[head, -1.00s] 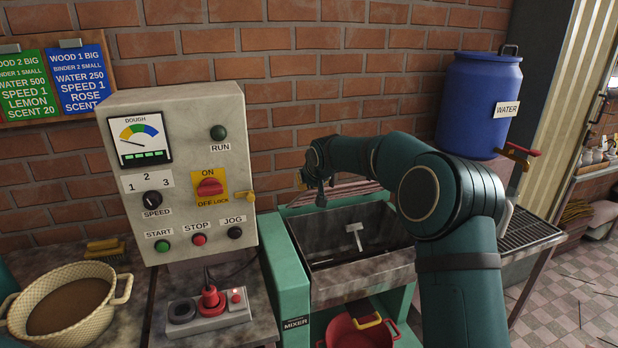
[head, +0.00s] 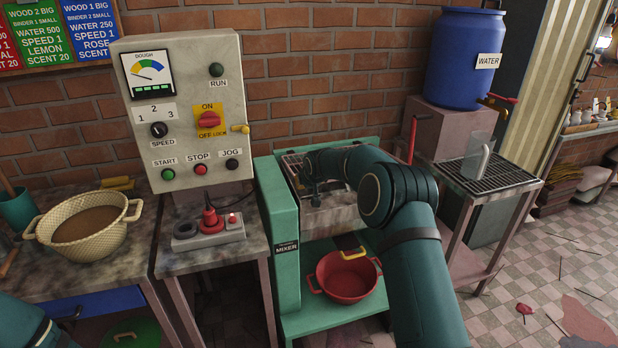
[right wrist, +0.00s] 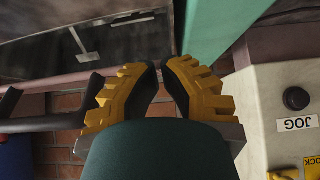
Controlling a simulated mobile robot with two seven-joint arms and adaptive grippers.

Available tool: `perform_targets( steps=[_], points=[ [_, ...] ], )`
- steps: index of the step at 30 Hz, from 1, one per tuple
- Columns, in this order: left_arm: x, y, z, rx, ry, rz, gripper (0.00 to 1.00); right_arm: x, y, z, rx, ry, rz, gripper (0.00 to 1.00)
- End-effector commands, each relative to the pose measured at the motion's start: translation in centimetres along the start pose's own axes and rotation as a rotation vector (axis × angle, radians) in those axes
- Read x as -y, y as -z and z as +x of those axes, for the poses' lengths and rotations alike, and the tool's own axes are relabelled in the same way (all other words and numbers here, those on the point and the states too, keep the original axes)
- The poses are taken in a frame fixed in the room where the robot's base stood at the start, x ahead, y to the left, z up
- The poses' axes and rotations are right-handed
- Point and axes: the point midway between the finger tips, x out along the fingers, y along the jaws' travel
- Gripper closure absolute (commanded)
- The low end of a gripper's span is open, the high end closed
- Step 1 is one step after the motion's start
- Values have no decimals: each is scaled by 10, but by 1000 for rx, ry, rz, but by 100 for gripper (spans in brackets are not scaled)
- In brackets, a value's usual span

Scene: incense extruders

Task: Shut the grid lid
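The green mixer (head: 272,215) stands right of the control box, its steel trough (head: 330,218) partly hidden by my right arm. Thin bars of the grid lid (head: 293,166) show at the trough's back left; the rest is hidden and its exact tilt is unclear. In the right wrist view the trough interior (right wrist: 120,42) shows uncovered, with a pale paddle (right wrist: 80,42). My right gripper (head: 316,198) is over the trough; in the wrist view its yellow fingers (right wrist: 160,72) have tips close together, with nothing clearly held. My left gripper is out of view.
A red pot (head: 347,278) sits below the trough. The control box (head: 188,120) stands left, the blue water barrel (head: 463,60) and a grated table (head: 500,180) right. A beige basket (head: 85,225) stands on the left bench.

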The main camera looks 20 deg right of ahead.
Motion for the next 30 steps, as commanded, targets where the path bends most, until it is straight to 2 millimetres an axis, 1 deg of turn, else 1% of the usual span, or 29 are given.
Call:
perform_targets(
  steps=[3,6,20,23,26,30],
  points=[
    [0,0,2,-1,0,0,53,0,-3,8,1,0,1,100],
    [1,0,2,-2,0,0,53,0,-3,11,0,0,1,100],
    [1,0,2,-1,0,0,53,0,-3,11,0,0,1,100],
    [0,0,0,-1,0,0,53,0,0,8,0,0,1,100],
    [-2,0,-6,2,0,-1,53,-1,7,-3,-1,0,1,100],
    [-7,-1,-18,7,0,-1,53,-2,24,-27,-2,0,1,100]
  ],
)
